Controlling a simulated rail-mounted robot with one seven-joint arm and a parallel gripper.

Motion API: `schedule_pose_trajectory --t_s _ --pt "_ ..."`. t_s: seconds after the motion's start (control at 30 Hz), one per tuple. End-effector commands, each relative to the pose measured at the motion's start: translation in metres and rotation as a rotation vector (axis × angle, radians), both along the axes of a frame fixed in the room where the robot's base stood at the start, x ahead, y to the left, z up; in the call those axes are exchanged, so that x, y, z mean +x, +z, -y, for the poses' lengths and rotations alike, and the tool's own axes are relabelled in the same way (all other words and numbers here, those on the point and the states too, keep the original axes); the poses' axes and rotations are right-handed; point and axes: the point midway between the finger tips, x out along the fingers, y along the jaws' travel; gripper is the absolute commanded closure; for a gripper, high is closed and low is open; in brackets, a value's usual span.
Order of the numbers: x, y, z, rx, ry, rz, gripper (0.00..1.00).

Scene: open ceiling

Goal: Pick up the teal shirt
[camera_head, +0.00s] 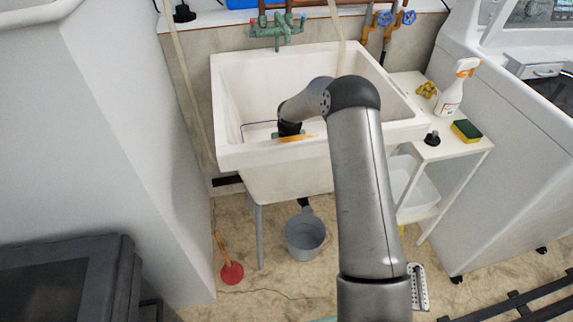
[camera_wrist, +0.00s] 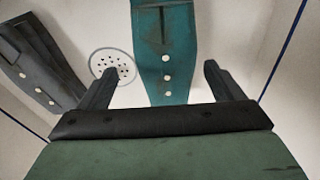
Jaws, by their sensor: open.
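The teal shirt (camera_wrist: 165,50) lies in the sink in the wrist view, with a dark placket and a row of white buttons. Its near end reaches between the two fingers of my gripper (camera_wrist: 160,78), which is open with nothing held. I cannot tell how far the fingertips are above it. In the head view my gripper is over the white sink (camera_head: 232,155), and its fingers are mostly hidden by the rim and arm. The shirt cannot be made out clearly there.
A dark grey garment (camera_wrist: 40,62) with buttons lies left of the drain (camera_wrist: 111,66) in the sink. Sink walls stand close on both sides. A small table (camera_head: 465,150) with a spray bottle (camera_head: 453,92) and a sponge (camera_head: 466,130) stands to the right. A grey bucket (camera_head: 305,236) is below.

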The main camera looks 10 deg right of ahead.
Motion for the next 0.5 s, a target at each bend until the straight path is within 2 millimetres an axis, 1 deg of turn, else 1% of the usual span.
schedule_pose_trajectory --t_s 0.1,0.23,0.33,0.5 --pt "0.0 -0.018 -0.004 0.002 0.002 -0.001 0.13" --pt "0.003 -0.034 -0.005 0.003 0.002 0.002 0.13" --pt "0.004 -0.04 -0.005 0.002 0.003 0.003 0.13" --pt "0.005 -0.04 -0.005 0.002 0.003 0.004 0.13"
